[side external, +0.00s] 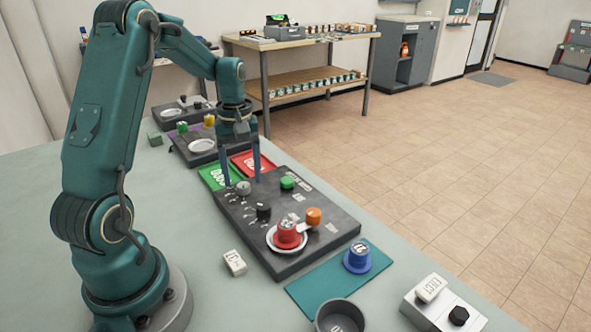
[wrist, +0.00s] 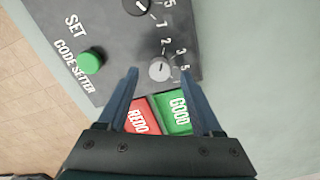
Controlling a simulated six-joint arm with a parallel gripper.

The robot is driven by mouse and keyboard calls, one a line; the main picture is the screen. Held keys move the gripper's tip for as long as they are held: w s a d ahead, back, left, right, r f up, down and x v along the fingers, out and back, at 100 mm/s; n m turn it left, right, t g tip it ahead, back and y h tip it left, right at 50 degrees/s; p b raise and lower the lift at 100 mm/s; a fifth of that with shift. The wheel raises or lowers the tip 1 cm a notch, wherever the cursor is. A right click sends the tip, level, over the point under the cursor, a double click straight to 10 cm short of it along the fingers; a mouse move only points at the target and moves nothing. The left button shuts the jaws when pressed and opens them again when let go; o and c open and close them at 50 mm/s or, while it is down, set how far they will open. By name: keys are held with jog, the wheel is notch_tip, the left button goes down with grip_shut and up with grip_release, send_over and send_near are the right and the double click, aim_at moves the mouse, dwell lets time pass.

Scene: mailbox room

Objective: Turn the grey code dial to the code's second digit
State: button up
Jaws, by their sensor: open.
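The grey code dial (side external: 243,188) is a small round knob on the dark code setter panel (side external: 290,256). In the wrist view the dial (wrist: 160,70) sits between my fingertips, with a pale pointer mark on its top and printed digits including 2, 3 and 5 beside it. My gripper (side external: 243,179) points down over the panel, one finger on each side of the dial. My gripper (wrist: 160,73) is open, and gaps show between the fingers and the dial. I cannot tell which digit the dial points to.
A black dial (side external: 263,211) and a green SET button (side external: 287,182) are nearby. A red stamp-like piece (side external: 287,235) stands on a white dish. Green GOOD (side external: 212,174) and red REDO (side external: 247,166) trays lie behind.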

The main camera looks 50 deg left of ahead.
jog(key=shift+f, duration=0.95)
grip_shut()
jog(key=shift+m, duration=0.3)
jog(key=m, duration=0.3)
jog(key=shift+r+m, duration=0.1)
jog(key=shift+m, duration=2)
